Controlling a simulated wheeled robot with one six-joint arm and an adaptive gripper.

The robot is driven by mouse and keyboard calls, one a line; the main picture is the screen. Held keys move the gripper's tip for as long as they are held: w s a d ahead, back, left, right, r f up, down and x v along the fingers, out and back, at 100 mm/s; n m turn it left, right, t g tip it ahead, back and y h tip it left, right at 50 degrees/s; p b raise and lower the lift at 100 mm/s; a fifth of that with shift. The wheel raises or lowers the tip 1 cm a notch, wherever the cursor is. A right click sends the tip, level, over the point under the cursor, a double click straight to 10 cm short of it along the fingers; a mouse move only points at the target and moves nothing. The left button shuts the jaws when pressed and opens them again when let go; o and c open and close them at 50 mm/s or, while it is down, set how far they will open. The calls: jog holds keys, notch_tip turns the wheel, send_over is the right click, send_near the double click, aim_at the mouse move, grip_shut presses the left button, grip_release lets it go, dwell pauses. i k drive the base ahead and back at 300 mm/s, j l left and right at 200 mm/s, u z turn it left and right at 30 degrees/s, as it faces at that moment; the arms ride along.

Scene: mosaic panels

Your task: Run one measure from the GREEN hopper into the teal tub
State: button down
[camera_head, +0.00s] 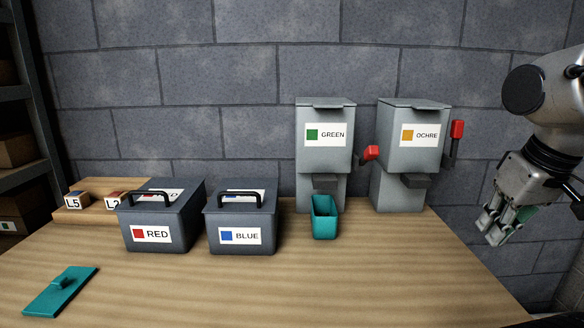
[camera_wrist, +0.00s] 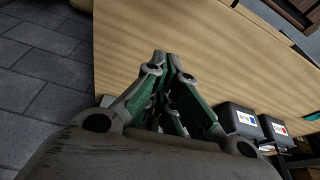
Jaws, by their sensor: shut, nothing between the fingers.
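The GREEN hopper (camera_head: 323,160) is a grey dispenser with a green-square label, standing at the back of the table. Its red-tipped lever (camera_head: 371,153) sticks out at its right side, lower than the lever of the neighbouring hopper. The teal tub (camera_head: 324,220) stands upright on the table in front of and below the GREEN hopper's spout. Its inside is too dark to tell what it holds. My gripper (camera_head: 496,231) is at the right, apart from both hoppers and the tub. It is shut and empty; its fingers meet in the wrist view (camera_wrist: 167,58).
The OCHRE hopper (camera_head: 410,160), with a raised red lever (camera_head: 457,129), stands between the GREEN hopper and my gripper. Lidded RED (camera_head: 160,225) and BLUE (camera_head: 240,225) boxes stand left of the tub. A teal trowel-like tool (camera_head: 60,291) lies front left. The front right table is clear.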

aim_at(371, 152)
jog(key=k+j+u, duration=0.1)
jog(key=j, duration=1.55)
